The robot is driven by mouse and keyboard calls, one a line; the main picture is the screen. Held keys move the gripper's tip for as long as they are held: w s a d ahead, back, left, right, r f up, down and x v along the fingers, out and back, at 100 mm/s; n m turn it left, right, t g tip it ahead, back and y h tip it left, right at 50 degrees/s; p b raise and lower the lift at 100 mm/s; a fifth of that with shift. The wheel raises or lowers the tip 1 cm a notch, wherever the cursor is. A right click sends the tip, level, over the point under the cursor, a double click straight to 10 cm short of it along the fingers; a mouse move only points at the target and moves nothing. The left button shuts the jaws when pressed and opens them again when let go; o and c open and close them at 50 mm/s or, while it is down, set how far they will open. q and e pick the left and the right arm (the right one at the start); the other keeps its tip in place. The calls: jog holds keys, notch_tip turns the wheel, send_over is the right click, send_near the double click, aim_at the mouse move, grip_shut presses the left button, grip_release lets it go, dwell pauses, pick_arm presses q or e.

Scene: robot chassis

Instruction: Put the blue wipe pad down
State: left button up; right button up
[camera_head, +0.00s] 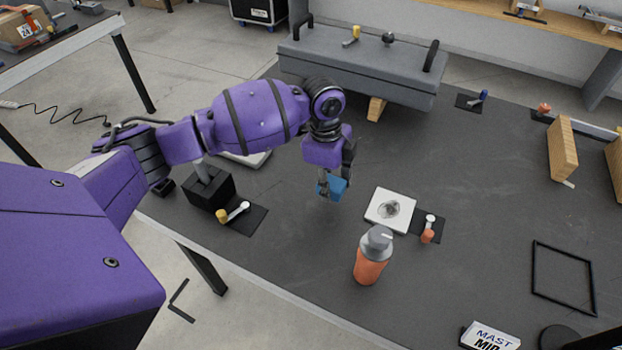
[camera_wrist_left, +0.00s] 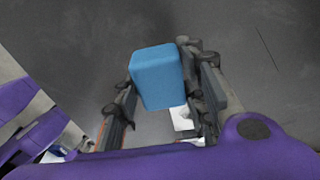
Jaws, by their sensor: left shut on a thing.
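The blue wipe pad (camera_head: 336,185) is a small blue block. It is held between the fingers of my left gripper (camera_head: 334,189), which is shut on it and points down over the dark table. The pad (camera_wrist_left: 157,77) also shows in the left wrist view, between the two fingers of the left gripper (camera_wrist_left: 160,92). A white square plate with a grey smudge (camera_head: 390,210) lies on the table to the right of the pad. I cannot tell the exact height of the pad above the table. My right gripper is not in view.
An orange bottle with a grey cap (camera_head: 370,257) stands in front of the white plate. A small orange-handled tool (camera_head: 428,234) lies on a dark mat to its right. A yellow-handled tool (camera_head: 224,215) and black block (camera_head: 208,187) are at the left. A black frame (camera_head: 563,277) lies at right.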

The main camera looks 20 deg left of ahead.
aim_at(335, 184)
pick_arm(q)
jog(key=shift+w+d+f, duration=0.15)
jog(key=shift+w+f, duration=0.7)
jog(key=shift+w, duration=0.1)
jog(key=shift+w+f, duration=0.15)
jog(key=shift+f, duration=1.45)
jog(key=shift+f, duration=0.1)
jog(key=shift+f+b, duration=0.25)
jog(key=shift+b, duration=0.05)
jog(key=o, duration=1)
jog(key=shift+o, duration=0.5)
jog(key=shift+f, duration=0.1)
